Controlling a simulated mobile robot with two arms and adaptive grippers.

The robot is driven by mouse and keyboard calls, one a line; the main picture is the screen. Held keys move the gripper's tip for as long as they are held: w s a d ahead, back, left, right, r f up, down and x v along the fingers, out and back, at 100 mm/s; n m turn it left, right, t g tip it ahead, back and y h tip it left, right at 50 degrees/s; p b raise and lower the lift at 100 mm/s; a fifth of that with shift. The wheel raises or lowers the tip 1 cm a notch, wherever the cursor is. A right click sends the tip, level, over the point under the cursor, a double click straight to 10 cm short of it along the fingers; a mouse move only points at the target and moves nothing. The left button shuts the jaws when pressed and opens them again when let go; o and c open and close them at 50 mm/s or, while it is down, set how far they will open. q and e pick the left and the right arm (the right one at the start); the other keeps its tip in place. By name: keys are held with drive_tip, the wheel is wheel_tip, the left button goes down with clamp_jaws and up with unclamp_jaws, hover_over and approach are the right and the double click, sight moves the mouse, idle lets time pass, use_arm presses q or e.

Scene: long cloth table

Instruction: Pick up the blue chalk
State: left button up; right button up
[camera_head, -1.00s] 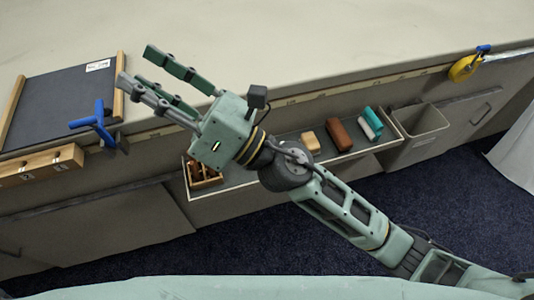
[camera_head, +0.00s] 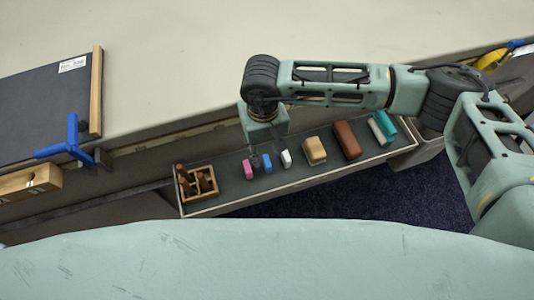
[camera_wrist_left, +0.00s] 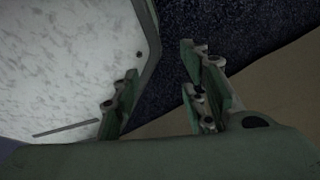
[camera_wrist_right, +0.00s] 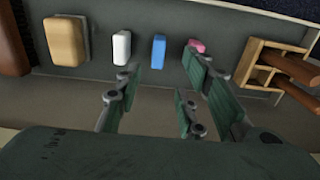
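The blue chalk (camera_head: 267,163) lies in the long grey tray (camera_head: 232,205), between the pink chalk (camera_head: 248,169) and the white chalk (camera_head: 286,159). In the right wrist view the blue chalk (camera_wrist_right: 158,49) shows in full, lined up with the gap between my right fingers. My right gripper (camera_wrist_right: 157,84) is open and empty there. In the head view my right gripper (camera_head: 260,160) points down above the tray near the pink and blue chalks, its fingers partly hidden. My left gripper (camera_wrist_left: 160,82) is open and empty in the left wrist view, and does not show in the head view.
A wooden box (camera_head: 198,184) with brown pieces stands at the tray's left end. To the right of the chalks are a tan block (camera_head: 315,151), a brown block (camera_head: 347,140) and a teal piece (camera_head: 384,123). A blue clamp (camera_head: 72,140) juts from the table edge.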

sight(267, 161)
drive_tip(key=f, duration=0.2)
drive_tip(key=shift+s+f, duration=0.3)
drive_tip(key=f, duration=0.2)
drive_tip(key=f+b, duration=0.1)
drive_tip(key=f, duration=0.1)
drive_tip(key=shift+s+d, duration=0.1)
drive_tip(key=shift+d, duration=0.3)
drive_tip(key=shift+f, duration=0.25)
drive_tip(key=c, duration=0.6)
use_arm(q)
drive_tip(key=s, duration=0.1)
drive_tip(key=s+f, duration=0.1)
drive_tip(key=s, duration=0.1)
drive_tip(key=shift+f, duration=0.25)
use_arm(e)
clamp_jaws()
